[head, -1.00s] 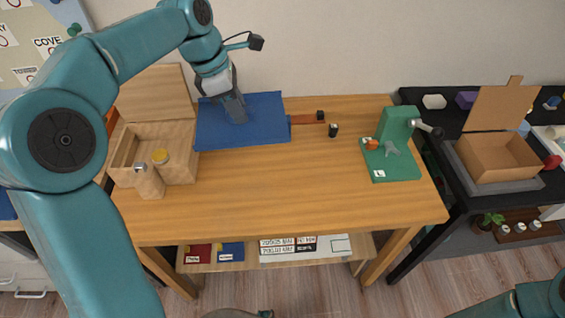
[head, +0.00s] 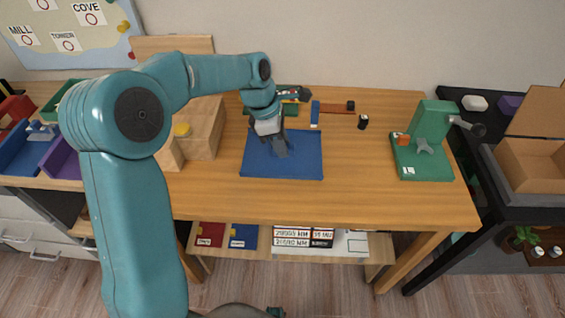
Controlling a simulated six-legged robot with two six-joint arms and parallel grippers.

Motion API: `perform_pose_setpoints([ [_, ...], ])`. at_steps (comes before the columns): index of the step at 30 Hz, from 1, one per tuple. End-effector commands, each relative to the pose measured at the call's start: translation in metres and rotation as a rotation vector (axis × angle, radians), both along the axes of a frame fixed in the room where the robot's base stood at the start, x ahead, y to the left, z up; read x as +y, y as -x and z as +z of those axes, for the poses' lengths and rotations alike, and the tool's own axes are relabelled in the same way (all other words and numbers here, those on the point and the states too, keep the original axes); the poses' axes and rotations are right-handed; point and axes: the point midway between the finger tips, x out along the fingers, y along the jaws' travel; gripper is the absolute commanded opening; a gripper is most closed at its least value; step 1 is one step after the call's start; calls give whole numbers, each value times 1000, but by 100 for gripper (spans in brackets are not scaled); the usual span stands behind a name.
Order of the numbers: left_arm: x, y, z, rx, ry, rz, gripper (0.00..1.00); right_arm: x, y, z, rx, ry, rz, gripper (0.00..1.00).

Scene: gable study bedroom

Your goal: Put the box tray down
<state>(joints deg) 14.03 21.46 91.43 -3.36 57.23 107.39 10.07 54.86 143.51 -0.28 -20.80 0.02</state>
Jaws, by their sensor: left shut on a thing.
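The box tray (head: 257,165) appears as a flat blue rectangle over the middle-left of the wooden desk (head: 350,190). My left gripper (head: 281,150) reaches down onto it from above and is shut on it. The fingertips and the exact grip are hard to make out against the blue. I cannot tell whether the tray touches the desktop or hangs slightly above it. My right gripper is not in view.
A green stand (head: 432,130) is at the desk's right. A small black-and-white cylinder (head: 363,122) stands behind and right of the tray. The desk's front middle is clear.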

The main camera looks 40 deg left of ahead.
Motion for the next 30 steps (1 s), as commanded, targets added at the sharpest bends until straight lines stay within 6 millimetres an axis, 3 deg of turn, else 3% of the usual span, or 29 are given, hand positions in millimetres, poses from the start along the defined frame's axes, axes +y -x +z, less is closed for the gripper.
perform_pose_setpoints([
  [5,-2,1,-18,2,1,0,0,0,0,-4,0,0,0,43],
  [12,-2,1,-60,2,1,-1,0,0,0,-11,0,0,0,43],
  [26,-2,0,-70,0,0,0,0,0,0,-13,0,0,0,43],
  [27,-2,0,-69,0,0,0,38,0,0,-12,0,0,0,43],
  [28,-2,0,-69,0,0,0,48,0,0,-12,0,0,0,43],
  [30,-2,0,-69,0,0,0,51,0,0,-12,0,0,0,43],
])
